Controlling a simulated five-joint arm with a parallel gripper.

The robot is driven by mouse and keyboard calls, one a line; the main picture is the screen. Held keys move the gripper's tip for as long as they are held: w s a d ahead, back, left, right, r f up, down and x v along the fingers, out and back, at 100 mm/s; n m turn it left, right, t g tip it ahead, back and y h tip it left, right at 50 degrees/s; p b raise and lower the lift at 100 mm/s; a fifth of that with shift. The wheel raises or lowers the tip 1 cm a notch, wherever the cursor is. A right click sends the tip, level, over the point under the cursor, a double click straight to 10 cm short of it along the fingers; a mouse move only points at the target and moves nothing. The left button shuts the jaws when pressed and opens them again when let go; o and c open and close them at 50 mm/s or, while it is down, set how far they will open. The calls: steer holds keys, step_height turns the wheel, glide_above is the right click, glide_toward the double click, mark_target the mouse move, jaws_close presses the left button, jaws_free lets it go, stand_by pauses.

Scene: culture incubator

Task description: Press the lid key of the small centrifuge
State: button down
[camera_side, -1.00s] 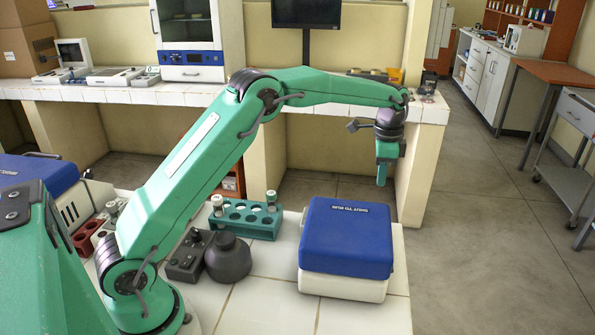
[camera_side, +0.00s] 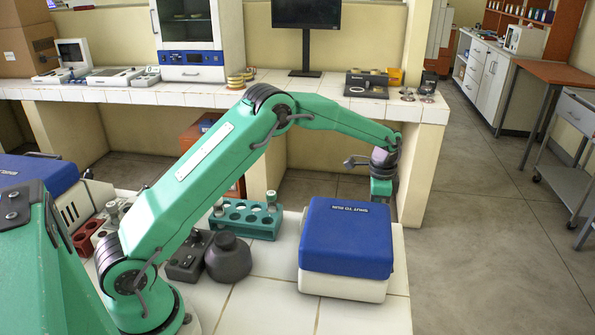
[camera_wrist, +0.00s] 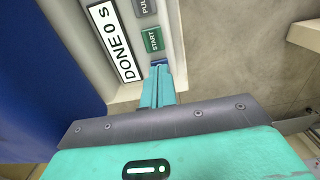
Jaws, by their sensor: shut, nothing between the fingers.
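The small centrifuge, a white box with a shut blue lid (camera_side: 347,238), stands at the near bench's right end. In the wrist view its lid (camera_wrist: 40,75) fills the left. Its panel has a display (camera_wrist: 114,42) reading "DONE 0 s", a grey key (camera_wrist: 145,7) partly cut off, and a green START key (camera_wrist: 152,39). Below START, a blue key (camera_wrist: 159,62) shows as a sliver; its label is hidden by my fingertips. My gripper (camera_wrist: 158,69) is shut and empty, its tips at that blue key. I cannot tell whether they touch. In the side view the lid hides my fingertips.
A teal tube rack (camera_side: 247,219) and a dark grey device (camera_side: 228,258) stand left of the centrifuge. A larger blue-lidded machine (camera_side: 35,172) is at the far left. Open floor (camera_side: 480,240) lies right of the bench.

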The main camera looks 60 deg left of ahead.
steer(key=shift+s+f, duration=0.1)
steer(key=shift+f, duration=0.9)
steer(key=shift+r, duration=0.1)
step_height(320, 180, up, 15)
steer(key=shift+w, duration=0.25)
steer(key=shift+r, duration=0.1)
stand_by(0.6)
